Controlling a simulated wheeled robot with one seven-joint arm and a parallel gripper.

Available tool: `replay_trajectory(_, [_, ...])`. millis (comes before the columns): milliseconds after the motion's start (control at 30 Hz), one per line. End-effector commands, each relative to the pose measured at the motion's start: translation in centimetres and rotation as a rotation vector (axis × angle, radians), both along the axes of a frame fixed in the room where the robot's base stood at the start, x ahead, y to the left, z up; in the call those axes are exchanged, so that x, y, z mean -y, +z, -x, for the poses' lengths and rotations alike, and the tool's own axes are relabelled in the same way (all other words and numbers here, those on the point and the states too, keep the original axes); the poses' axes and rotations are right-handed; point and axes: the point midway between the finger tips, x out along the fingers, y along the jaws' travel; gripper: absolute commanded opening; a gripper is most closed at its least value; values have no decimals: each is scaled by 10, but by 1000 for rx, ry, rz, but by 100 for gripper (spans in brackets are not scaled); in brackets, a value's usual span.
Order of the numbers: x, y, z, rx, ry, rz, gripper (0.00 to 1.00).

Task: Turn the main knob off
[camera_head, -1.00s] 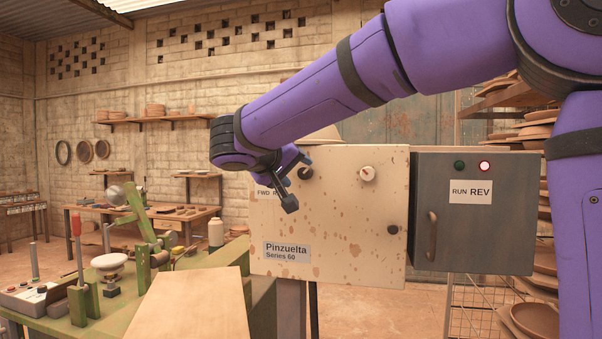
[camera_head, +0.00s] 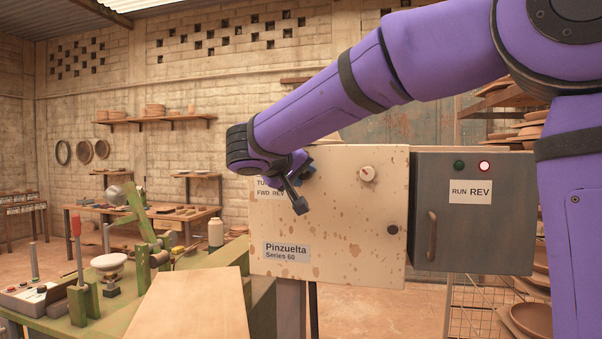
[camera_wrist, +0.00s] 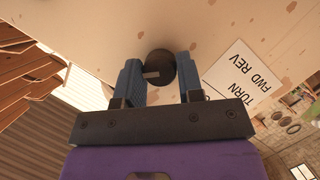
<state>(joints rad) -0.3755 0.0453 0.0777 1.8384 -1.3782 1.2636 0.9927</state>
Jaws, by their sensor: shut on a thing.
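My gripper (camera_head: 303,170) is at the upper left of the cream control panel (camera_head: 340,225), in front of the black knob beside the TURN FWD REV label (camera_head: 268,188). In the wrist view, the gripper's blue fingers (camera_wrist: 160,76) are on either side of this round black knob (camera_wrist: 161,66) and shut on it. A pale pointer mark shows on the knob. In the head view the gripper hides the knob.
A grey box (camera_head: 480,235) right of the panel has a RUN REV label (camera_head: 471,191), a lit red lamp (camera_head: 484,166) and a dark green lamp (camera_head: 459,166). A green bench with a wooden board (camera_head: 190,305) stands at the lower left.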

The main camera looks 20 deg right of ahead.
Motion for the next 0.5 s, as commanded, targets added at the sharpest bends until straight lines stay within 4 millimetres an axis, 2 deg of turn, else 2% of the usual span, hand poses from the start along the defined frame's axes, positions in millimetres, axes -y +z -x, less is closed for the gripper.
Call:
replay_trajectory(267, [-1,-1,0,-39,1,58,11])
replay_trajectory(500, [-1,-2,-1,-135,1,202,11])
